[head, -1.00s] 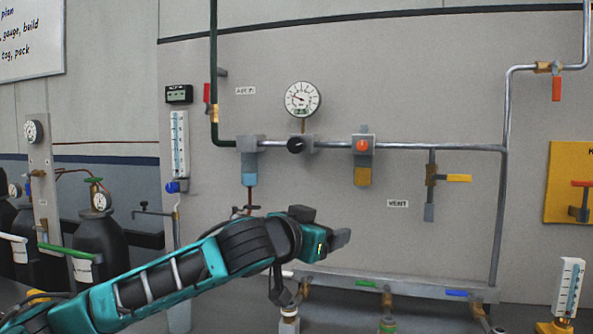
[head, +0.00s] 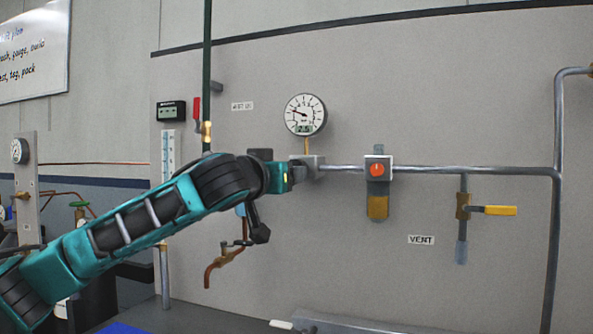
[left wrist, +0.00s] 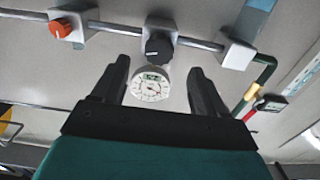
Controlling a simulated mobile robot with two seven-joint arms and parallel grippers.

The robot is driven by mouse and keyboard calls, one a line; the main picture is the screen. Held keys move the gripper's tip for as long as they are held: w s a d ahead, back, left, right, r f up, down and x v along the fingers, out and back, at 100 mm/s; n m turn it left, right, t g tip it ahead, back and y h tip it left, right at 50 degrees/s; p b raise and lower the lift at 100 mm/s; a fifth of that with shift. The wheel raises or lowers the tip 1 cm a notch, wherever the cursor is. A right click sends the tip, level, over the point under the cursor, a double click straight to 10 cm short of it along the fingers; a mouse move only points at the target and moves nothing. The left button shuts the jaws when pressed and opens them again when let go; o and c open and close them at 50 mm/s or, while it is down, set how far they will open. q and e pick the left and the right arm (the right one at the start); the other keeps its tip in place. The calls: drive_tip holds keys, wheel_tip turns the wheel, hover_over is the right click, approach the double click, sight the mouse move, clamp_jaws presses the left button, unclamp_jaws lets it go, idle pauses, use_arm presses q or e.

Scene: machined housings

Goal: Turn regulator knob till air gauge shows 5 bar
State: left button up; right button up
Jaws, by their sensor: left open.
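The round white air gauge (head: 305,114) is on the wall panel above the pipe. Its needle points to the upper left, and its small digital window seems to read 2.5. In the left wrist view the gauge (left wrist: 150,84) shows between the fingers. The black regulator knob (left wrist: 158,46) is on the pipe block beside the gauge, just beyond the fingertips and roughly centred between them. In the head view the knob is hidden behind my left gripper (head: 300,173). In the left wrist view my left gripper (left wrist: 159,70) is open and empty, fingers pointing towards the knob.
An orange-red knob (head: 377,170) on another unit is to the right along the pipe (head: 460,169). A yellow-handled vent valve (head: 500,210) hangs further right. A red-handled valve (head: 197,108) is at left. A copper drain tap (head: 222,262) is below my arm.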

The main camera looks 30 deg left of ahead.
use_arm(q)
drive_tip(key=p+x, duration=0.1)
drive_tip(key=x, duration=0.8)
drive_tip(key=shift+w, duration=0.15)
drive_tip(key=shift+c, duration=0.3)
drive_tip(key=c, duration=0.9)
